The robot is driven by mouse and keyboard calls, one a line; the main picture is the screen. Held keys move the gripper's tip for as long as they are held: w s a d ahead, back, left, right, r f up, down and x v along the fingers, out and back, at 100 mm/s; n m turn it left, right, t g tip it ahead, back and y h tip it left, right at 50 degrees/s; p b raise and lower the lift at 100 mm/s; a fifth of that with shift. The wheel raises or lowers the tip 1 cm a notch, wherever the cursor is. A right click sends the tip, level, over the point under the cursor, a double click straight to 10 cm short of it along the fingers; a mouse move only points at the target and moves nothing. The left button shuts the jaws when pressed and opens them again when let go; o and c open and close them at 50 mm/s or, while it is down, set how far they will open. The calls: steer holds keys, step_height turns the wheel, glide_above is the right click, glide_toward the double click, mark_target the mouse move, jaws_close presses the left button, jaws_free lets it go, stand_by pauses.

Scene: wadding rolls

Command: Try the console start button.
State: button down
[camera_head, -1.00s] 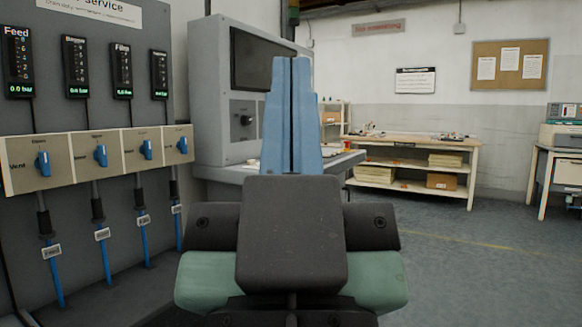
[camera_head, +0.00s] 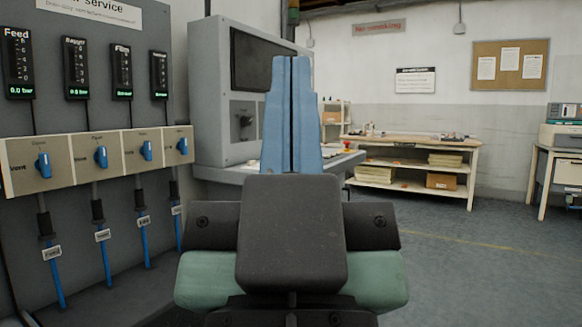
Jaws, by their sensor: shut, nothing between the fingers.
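The console (camera_head: 210,95) is a grey cabinet with a dark screen (camera_head: 262,62), a black knob (camera_head: 245,120) and a sloped desk (camera_head: 225,173) that juts out to the right. I cannot make out a start button; part of the desk is hidden behind my gripper. Small controls, one of them red (camera_head: 347,147), show near the desk's right end, blurred. My gripper (camera_head: 292,62) points away from me with its two blue fingers together and nothing between them. It stands in front of the console in the picture, and I see no contact.
A service panel (camera_head: 95,160) with gauges, blue valve knobs and blue hoses stands close on the left. A wooden workbench (camera_head: 410,147) with shelves is at the back wall. A table with a machine (camera_head: 560,137) is at the far right. The floor (camera_head: 480,265) on the right is clear.

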step_height(320, 180, up, 41)
steer(key=p, duration=4)
steer(key=shift+f, duration=0.1)
